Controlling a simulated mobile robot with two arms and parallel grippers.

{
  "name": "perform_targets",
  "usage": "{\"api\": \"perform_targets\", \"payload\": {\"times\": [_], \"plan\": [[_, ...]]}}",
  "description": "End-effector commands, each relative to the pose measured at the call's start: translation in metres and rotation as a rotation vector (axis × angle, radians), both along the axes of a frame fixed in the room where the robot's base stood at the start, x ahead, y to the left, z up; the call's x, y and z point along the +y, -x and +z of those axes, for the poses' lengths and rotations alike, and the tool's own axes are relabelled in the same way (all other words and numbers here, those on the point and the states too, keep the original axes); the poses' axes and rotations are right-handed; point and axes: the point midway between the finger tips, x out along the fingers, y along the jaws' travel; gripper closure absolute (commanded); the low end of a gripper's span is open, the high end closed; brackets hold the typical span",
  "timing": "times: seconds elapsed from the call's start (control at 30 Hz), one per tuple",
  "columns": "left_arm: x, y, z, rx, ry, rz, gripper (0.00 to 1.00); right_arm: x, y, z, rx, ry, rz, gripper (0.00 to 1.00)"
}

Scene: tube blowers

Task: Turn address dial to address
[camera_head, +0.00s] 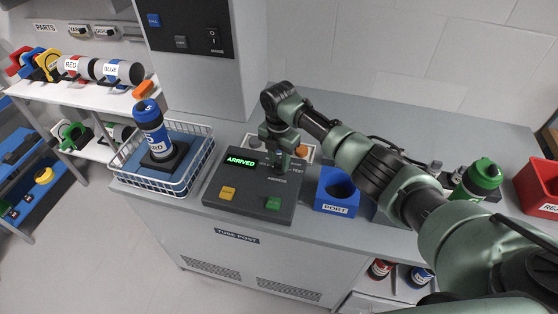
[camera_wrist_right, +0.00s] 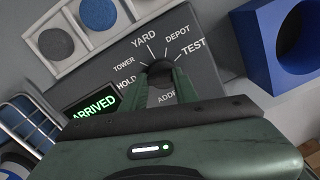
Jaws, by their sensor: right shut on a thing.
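The address dial (camera_wrist_right: 160,76) is a dark knob on the control panel (camera_wrist_right: 205,60), with the labels HOLD, TOWER, YARD, DEPOT and TEST fanned around it. My right gripper (camera_wrist_right: 162,80) is shut on the dial, one finger on each side. Its fingers hide much of the knob, so I cannot tell which label it points to. In the head view my right gripper (camera_head: 281,160) reaches down onto the right rear of the dark panel (camera_head: 250,205). The green display (camera_head: 241,161) reads ARRIVED. My left gripper is not in view.
A yellow button (camera_head: 228,193) and a green button (camera_head: 273,203) sit on the panel's front. A wire basket (camera_head: 190,185) with a blue tube carrier (camera_head: 152,130) stands left. The blue PORT block (camera_head: 335,192) and a green-capped carrier (camera_head: 480,178) are right.

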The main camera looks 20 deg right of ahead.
Motion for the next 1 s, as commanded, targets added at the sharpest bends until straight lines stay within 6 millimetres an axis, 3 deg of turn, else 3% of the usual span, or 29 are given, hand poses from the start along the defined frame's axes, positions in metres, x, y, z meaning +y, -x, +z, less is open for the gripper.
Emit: {"api": "perform_targets", "payload": {"times": [0.23, 0.27, 0.33, 0.7, 1.0], "plan": [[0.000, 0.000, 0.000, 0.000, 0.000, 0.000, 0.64, 0.000, -0.002, 0.002, -0.006, -0.001, 0.003, 1.00], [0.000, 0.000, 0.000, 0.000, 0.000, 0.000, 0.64, 0.001, -0.002, 0.002, -0.006, -0.001, 0.003, 0.65], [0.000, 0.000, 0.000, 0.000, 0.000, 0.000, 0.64, 0.000, -0.002, 0.002, -0.006, -0.001, 0.003, 0.49], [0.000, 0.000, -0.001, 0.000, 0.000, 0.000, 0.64, 0.000, -0.001, 0.004, -0.004, 0.000, 0.001, 0.49], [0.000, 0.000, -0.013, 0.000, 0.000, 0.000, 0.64, 0.000, -0.002, 0.051, -0.007, 0.000, 0.003, 0.49]]}}
